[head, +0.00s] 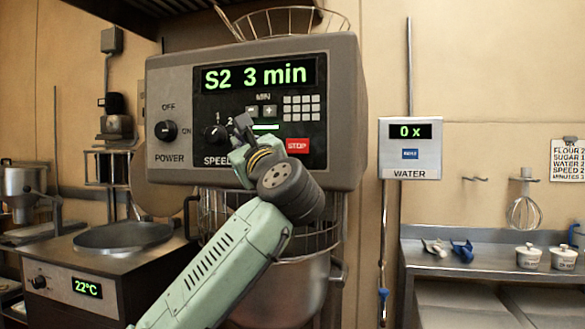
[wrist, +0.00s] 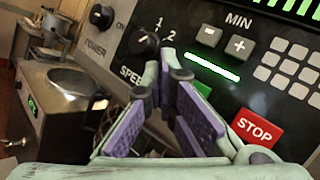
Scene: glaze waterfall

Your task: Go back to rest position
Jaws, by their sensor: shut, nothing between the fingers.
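My gripper (head: 240,130) is raised in front of the mixer's control panel (head: 335,95), at the speed knob (head: 214,134). In the wrist view its fingertips (wrist: 168,62) come together just right of and below the speed knob (wrist: 143,43), with nothing held. I cannot tell whether a fingertip touches the panel. The arm hides part of the panel's lower middle. The display (head: 259,76) reads "S2 3 min". The red STOP button (head: 297,146) is right of my gripper, and the power knob (head: 166,130) is to the left.
A mixing bowl (head: 290,293) with a wire guard sits below the panel, behind my arm. A cooker (head: 75,265) showing 22°C stands left.

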